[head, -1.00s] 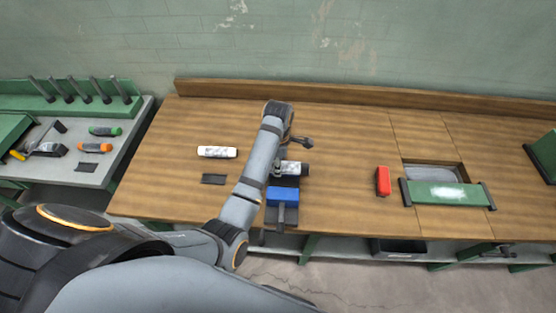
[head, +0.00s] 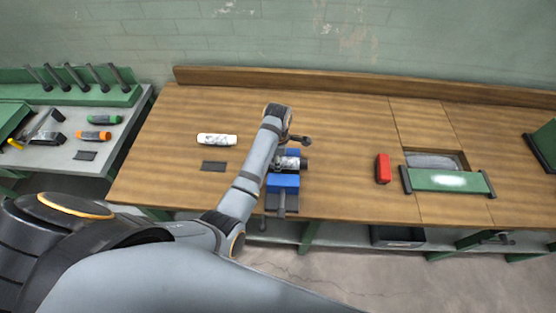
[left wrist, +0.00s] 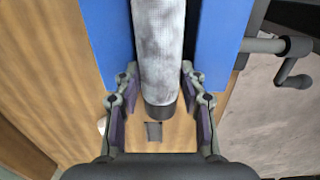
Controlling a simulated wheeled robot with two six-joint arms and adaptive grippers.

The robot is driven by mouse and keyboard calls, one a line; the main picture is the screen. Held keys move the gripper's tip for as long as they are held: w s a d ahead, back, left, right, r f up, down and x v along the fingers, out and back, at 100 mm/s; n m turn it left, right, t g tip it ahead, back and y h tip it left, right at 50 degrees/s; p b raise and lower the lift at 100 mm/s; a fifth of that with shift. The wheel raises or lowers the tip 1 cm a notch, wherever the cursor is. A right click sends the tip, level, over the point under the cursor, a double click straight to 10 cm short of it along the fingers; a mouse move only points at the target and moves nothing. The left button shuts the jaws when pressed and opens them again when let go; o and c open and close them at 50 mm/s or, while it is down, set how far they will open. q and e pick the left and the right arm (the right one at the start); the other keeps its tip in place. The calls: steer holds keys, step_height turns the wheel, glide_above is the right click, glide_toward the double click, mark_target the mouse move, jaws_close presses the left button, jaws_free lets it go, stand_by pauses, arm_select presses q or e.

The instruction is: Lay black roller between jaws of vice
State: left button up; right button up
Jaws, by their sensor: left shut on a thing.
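The black roller (head: 290,163), a mottled grey-white cylinder with black ends, lies crosswise between the two blue jaws of the vice (head: 283,182). In the left wrist view the roller (left wrist: 159,50) runs lengthwise between the blue jaw faces, with a narrow gap visible on each side. My left gripper (left wrist: 160,92) is shut on the roller near its black end, one finger on each side. In the head view my left arm hides part of the vice and the gripper. Whether the roller rests on the vice bottom cannot be told. My right gripper is not in view.
A white roller (head: 217,139) and a dark plate (head: 214,166) lie left of the vice. A red block (head: 382,168) and a green-topped frame over a recess (head: 447,181) are to the right. A grey side bench (head: 75,152) holds green and orange rollers. The wood between is clear.

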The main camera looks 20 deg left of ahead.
arm_select(q)
steer(key=shift+s+f, duration=0.65)
steer(key=shift+f, duration=0.25)
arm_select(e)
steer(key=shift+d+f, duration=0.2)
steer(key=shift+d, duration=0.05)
arm_select(q)
steer(key=o, duration=1.1)
steer(key=shift+c, duration=0.2)
steer(key=shift+o, duration=1.2)
steer(key=shift+w+f+g, duration=0.2)
steer(key=shift+w+g, duration=0.1)
steer(key=shift+o, duration=0.2)
steer(key=shift+w+f, duration=0.15)
steer(key=shift+w, duration=0.2)
steer(key=shift+s+r, duration=0.15)
steer(key=shift+r, duration=0.2)
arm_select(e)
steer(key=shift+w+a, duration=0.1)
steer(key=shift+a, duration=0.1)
arm_select(q)
steer(key=shift+r, duration=0.4)
step_height(320, 180, up, 7)
steer(key=shift+f, duration=0.15)
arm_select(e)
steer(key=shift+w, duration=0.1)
